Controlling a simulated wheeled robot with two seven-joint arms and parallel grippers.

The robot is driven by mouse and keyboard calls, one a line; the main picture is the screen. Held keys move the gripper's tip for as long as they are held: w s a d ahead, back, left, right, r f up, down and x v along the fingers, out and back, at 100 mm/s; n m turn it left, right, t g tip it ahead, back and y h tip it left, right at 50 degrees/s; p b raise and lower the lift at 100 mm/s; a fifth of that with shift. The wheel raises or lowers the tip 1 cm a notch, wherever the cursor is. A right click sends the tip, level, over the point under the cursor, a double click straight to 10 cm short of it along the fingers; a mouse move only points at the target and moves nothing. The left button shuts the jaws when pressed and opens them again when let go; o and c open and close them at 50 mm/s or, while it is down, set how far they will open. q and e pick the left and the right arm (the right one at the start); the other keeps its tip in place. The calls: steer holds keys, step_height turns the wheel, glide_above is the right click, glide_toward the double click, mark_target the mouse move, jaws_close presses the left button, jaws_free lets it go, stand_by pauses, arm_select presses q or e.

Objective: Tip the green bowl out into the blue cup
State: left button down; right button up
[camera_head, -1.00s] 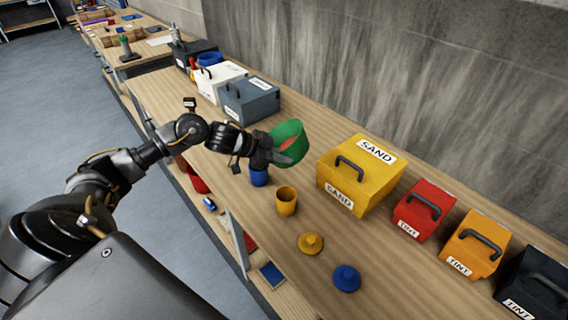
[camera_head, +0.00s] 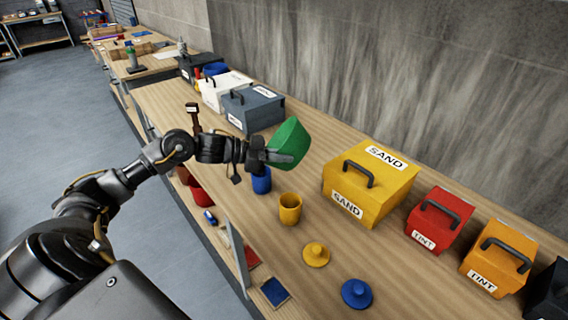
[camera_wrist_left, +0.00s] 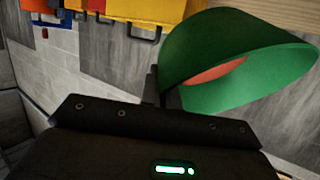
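My left gripper (camera_head: 268,157) is shut on the green bowl (camera_head: 291,141) and holds it tilted above the bench. The bowl's outer side faces the head camera, so its inside is mostly hidden there. In the left wrist view the green bowl (camera_wrist_left: 275,55) shows reddish contents (camera_wrist_left: 217,73) inside. The blue cup (camera_head: 261,182) stands upright on the bench, below and slightly left of the bowl, partly covered by the gripper. I cannot see into the cup. My right gripper is not in view.
A yellow cup (camera_head: 290,209) stands close to the blue cup. A yellow lid (camera_head: 316,254) and a blue lid (camera_head: 356,293) lie nearer the front. A yellow SAND box (camera_head: 369,181) is to the right; a dark grey box (camera_head: 252,108) is behind. The bench's front edge is close.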

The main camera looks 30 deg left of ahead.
arm_select(q)
steer(key=shift+s+a+f+t+h+b, duration=0.2)
steer(key=shift+t+h+b, duration=0.2)
steer(key=shift+b, duration=0.55)
steer(key=shift+s+a+n+t+h+b, duration=0.25)
steer(key=shift+a+t+h+b, duration=0.35)
steer(key=shift+b, duration=0.35)
steer(key=shift+s+a+f+n+t+h+b, duration=0.2)
steer(key=shift+a+n+t+h+b, duration=0.15)
steer(key=shift+a+t+h+b, duration=0.2)
steer(key=shift+s+a+n+t+h+b, duration=0.45)
steer(key=shift+a+n+t+h, duration=0.2)
steer(key=shift+a+t, duration=0.3)
steer(key=shift+s+a+n+t+h+b, duration=0.5)
steer(key=shift+a+t, duration=0.3)
steer(key=shift+t, duration=0.35)
steer(key=shift+s+a+n+t+h+b, duration=0.3)
steer(key=shift+a+n+t+h+b, duration=0.3)
steer(key=shift+a+n+t, duration=0.35)
steer(key=shift+d, duration=0.1)
steer(key=shift+d+r+m, duration=0.1)
steer(key=shift+r+m, duration=0.05)
steer(key=shift+m, duration=0.15)
